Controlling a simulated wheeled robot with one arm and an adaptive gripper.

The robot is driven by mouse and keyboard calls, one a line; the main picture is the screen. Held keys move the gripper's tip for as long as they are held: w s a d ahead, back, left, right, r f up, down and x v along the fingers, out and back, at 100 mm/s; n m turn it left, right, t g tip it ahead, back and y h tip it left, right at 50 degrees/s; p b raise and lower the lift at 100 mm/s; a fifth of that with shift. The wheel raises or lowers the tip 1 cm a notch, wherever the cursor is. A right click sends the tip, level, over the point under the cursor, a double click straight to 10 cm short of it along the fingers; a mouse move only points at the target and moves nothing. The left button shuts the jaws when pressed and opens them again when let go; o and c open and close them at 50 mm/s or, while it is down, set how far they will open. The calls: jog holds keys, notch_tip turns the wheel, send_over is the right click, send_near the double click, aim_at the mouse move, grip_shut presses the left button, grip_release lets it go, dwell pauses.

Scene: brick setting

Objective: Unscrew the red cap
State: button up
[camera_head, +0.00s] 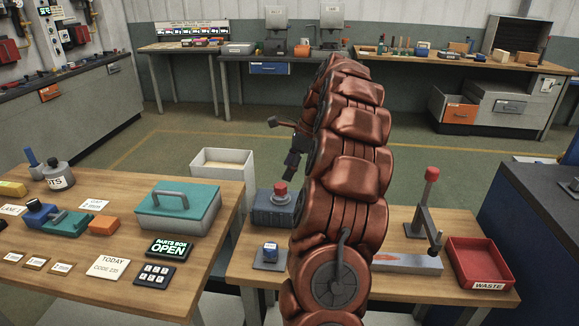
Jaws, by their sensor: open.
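A small red cap (281,189) sits on top of a dark blue-grey block (272,210) on the wooden table, just left of my arm. My gripper (281,144) is in the air above and slightly right of the cap, its dark fingers spread apart and empty. It appears clear of the cap. My copper-coloured arm hides the right side of the block and the middle of the table.
A red-knobbed lever (431,185) and a red waste tray (480,263) stand on the right. A small blue item (270,250) stands in front of the block. A teal-lidded parts box (178,208) is on the left table. A white bin (222,165) stands behind.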

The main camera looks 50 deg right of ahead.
aim_at(280, 185)
jog(key=shift+p+x, duration=0.45)
jog(key=shift+x, duration=3.15)
jog(key=shift+c, duration=0.2)
